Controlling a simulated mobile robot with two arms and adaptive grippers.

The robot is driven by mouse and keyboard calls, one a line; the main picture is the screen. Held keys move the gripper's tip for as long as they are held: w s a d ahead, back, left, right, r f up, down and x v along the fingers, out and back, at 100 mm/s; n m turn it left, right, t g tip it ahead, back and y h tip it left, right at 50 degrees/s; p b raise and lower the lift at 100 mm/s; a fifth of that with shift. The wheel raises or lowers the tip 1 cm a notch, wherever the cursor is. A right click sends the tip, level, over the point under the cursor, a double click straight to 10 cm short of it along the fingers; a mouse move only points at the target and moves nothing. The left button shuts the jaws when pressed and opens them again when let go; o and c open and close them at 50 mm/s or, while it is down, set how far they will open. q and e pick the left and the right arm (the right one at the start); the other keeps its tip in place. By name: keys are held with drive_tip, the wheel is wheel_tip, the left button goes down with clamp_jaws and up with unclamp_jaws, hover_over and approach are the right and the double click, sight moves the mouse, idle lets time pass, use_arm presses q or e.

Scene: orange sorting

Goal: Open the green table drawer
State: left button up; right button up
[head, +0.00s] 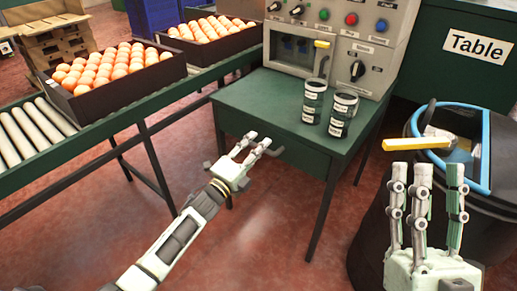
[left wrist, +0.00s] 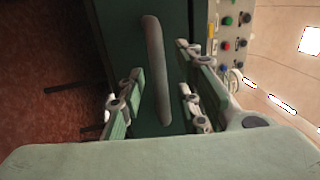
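The green table (head: 255,95) stands in the middle of the head view. Its drawer front (head: 228,121) is below the tabletop on the near side and looks closed. The grey bar handle (head: 276,152) is partly hidden by my left gripper (head: 259,143). In the left wrist view, the handle (left wrist: 155,70) runs lengthwise between the fingers of my left gripper (left wrist: 158,80), with gaps on both sides. The left gripper is open and does not appear to hold the handle. My right gripper (head: 427,180) is open and empty at the right, fingers pointing up.
Two labelled cans (head: 313,101) and a control machine (head: 340,45) stand on the table. A roller conveyor (head: 30,135) carries orange crates (head: 125,95) at left.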

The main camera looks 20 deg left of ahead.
use_arm(q)
drive_tip(key=shift+w+d, duration=0.1)
drive_tip(key=shift+w, duration=0.25)
drive_tip(key=shift+c, duration=0.3)
clamp_jaws()
